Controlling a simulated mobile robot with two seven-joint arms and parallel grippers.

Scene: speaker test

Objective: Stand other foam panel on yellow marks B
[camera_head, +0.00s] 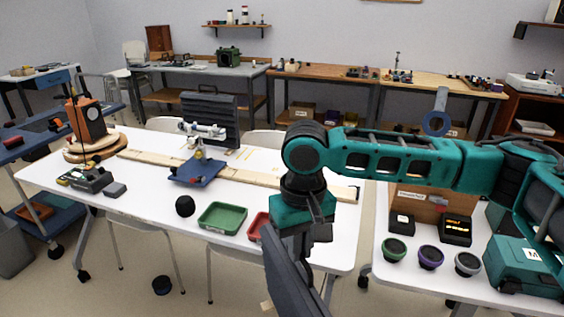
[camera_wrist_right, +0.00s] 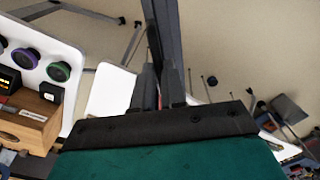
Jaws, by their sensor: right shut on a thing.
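My right gripper (camera_head: 292,232) is shut on a dark grey foam panel (camera_head: 284,275), which hangs tilted below it, past the table's front edge. In the right wrist view the panel (camera_wrist_right: 168,35) extends away from between the fingers (camera_wrist_right: 160,88). Another dark grey foam panel (camera_head: 210,112) stands upright at the back of the white table. Small yellow marks (camera_head: 246,154) show on the tabletop right of that standing panel; their letter is too small to read. My left gripper is not in view.
A long pale wooden strip (camera_head: 140,157) crosses the white table (camera_head: 140,190). The speaker (camera_head: 89,122) stands at left.

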